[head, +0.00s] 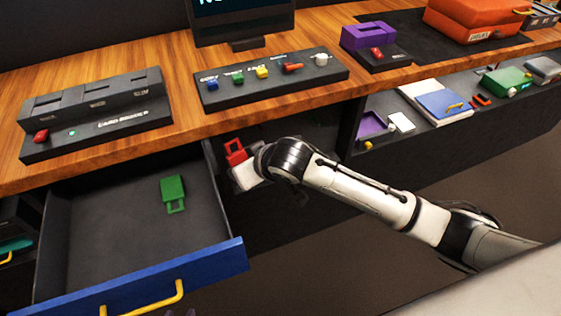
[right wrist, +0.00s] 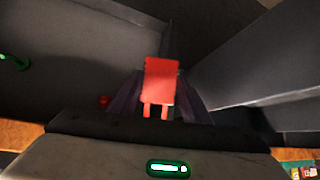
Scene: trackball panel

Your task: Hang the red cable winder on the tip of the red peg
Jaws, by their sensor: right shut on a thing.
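The red cable winder (head: 235,150), a red block with a loop, is in my right gripper (head: 243,166) in the head view. My right gripper holds it just below the desk's front edge, by the right wall of the open drawer. In the right wrist view the winder (right wrist: 161,82) sits between the two dark fingers, its prongs toward the palm. A small red spot (right wrist: 103,100) shows beside the left finger; I cannot tell whether it is the red peg. No red peg can be made out clearly in the head view. My left gripper is not seen.
The blue-fronted drawer (head: 150,280) is open and holds a green winder (head: 174,188). Above, the wooden desk (head: 180,78) carries a card reader (head: 95,115) and a panel of coloured controls (head: 270,80). A cluttered shelf (head: 395,165) lies at right.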

